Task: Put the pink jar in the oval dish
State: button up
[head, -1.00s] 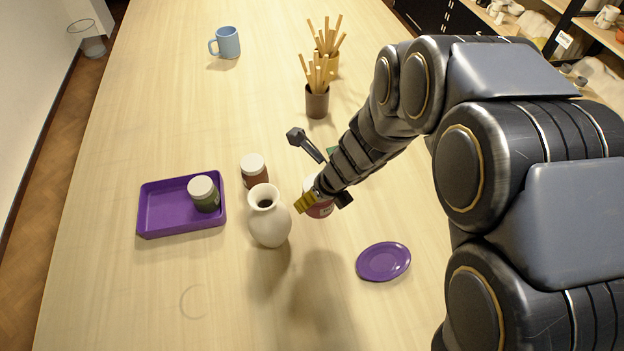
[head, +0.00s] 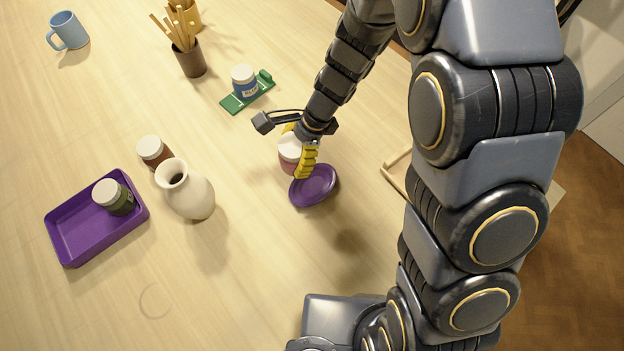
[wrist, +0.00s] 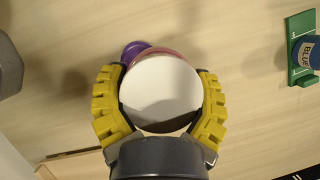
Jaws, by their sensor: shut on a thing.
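The pink jar (head: 287,164) has a white lid and is held upright, or nearly so, in my gripper (head: 299,152). The gripper's yellow fingers close on it from both sides. In the wrist view the white lid (wrist: 160,90) fills the space between the fingers, with a pink edge beyond it. The oval dish (head: 316,188) is purple and empty where it shows. In the head view the jar overlaps its upper left edge. In the wrist view the dish (wrist: 134,49) is mostly hidden behind the jar. The jar's exact height above it is unclear.
A white vase (head: 190,196) and a brown jar (head: 153,152) stand left. A purple tray (head: 73,247) holds a dark green jar (head: 113,199). A blue jar (head: 244,82) stands on a green holder (head: 231,103) behind. A wooden frame (head: 395,176) lies right of the dish.

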jog(key=d, duration=0.1)
jog(key=d+n, duration=0.1)
jog(key=d+g, duration=0.1)
jog(key=shift+s+f+n, duration=0.1)
jog(key=shift+f+n, duration=0.15)
jog(key=shift+n, duration=0.05)
jog(key=shift+s+d+f, duration=0.1)
jog(key=shift+d+f, duration=0.05)
jog(key=shift+f, duration=0.2)
send_near(304, 191)
jog(key=shift+x, duration=2.35)
jog(key=shift+s+f, duration=0.1)
jog(key=shift+f, duration=0.2)
jog(key=o, duration=1.2)
jog(key=shift+c, duration=0.2)
